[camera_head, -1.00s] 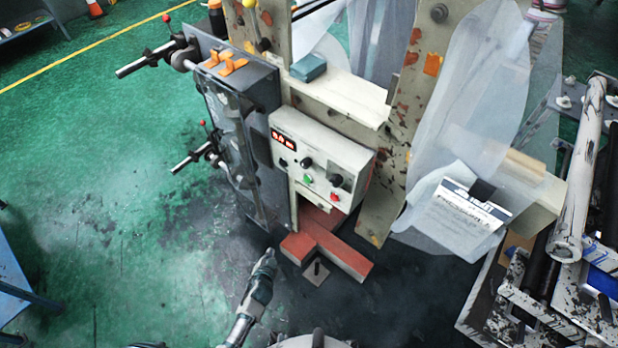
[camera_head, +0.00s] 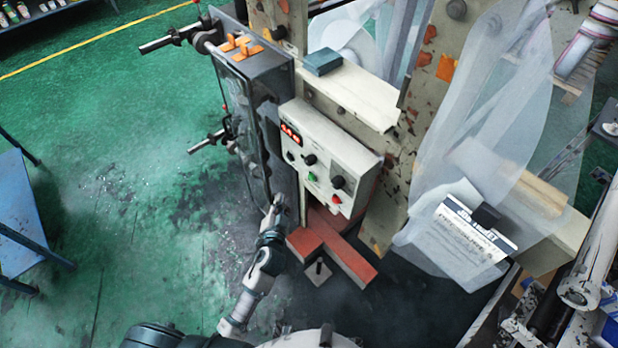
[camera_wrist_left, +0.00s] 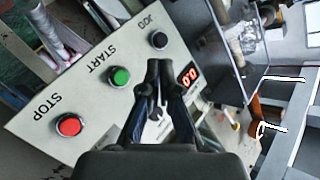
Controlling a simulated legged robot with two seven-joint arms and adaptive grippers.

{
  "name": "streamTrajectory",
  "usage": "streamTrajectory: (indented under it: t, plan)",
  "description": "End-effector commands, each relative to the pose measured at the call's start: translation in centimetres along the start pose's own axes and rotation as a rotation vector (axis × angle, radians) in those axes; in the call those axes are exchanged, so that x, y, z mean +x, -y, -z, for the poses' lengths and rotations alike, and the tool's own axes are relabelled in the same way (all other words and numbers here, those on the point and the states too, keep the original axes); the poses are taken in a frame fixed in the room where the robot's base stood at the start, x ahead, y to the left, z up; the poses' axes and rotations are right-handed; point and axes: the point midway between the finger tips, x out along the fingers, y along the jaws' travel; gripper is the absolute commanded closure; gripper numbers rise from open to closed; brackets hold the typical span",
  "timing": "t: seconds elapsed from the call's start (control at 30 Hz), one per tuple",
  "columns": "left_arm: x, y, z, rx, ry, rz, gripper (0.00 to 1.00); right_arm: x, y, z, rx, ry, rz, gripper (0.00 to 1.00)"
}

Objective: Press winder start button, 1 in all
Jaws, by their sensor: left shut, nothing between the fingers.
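The winder's control box (camera_head: 345,158) is a pale panel with a red display, black knobs, a green button (camera_head: 312,177) and a red button (camera_head: 335,199). In the left wrist view the green button (camera_wrist_left: 120,76) is marked START, the red button (camera_wrist_left: 69,125) STOP and a black button (camera_wrist_left: 160,40) JOG. My left gripper (camera_head: 278,204) is shut and empty, just left of and below the box. In the wrist view its fingertips (camera_wrist_left: 159,66) appear in front of the panel, between START and the red display (camera_wrist_left: 188,77), apart from START. My right gripper is out of view.
A dark guard panel (camera_head: 262,125) with lever handles stands left of the box. A red base (camera_head: 340,255) lies below it. Translucent film (camera_head: 480,130) hangs to the right, with a roller (camera_head: 600,250) beyond. A blue table (camera_head: 18,205) stands left; green floor between is open.

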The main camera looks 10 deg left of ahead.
Motion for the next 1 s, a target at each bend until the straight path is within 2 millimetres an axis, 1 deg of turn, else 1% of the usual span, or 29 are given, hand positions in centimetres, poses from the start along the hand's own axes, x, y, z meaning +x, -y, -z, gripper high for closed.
streamTrajectory:
  t: [0.13, 0.23, 0.5, 0.7, 0.9, 1.0]
  plan:
    - [0.4, -0.4, 0.3, 0.001, -0.001, 0.0, 1.0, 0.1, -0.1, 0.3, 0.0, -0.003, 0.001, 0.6]
    - [1.0, -0.9, 0.7, -0.001, -0.002, -0.001, 1.0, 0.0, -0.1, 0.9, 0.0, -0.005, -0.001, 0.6]
    - [3.8, -2.7, 2.4, -0.003, -0.001, -0.002, 1.0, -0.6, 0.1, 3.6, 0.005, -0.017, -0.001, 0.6]
    - [5.3, -3.9, 3.6, -0.003, 0.0, 0.0, 1.0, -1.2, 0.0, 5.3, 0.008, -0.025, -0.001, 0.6]
    - [6.0, -4.5, 4.4, 0.0, -0.001, 0.0, 1.0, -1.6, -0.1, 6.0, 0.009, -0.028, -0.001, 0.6]
    - [6.1, -4.5, 4.5, 0.0, -0.001, -0.001, 1.0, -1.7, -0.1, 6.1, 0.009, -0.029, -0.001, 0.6]
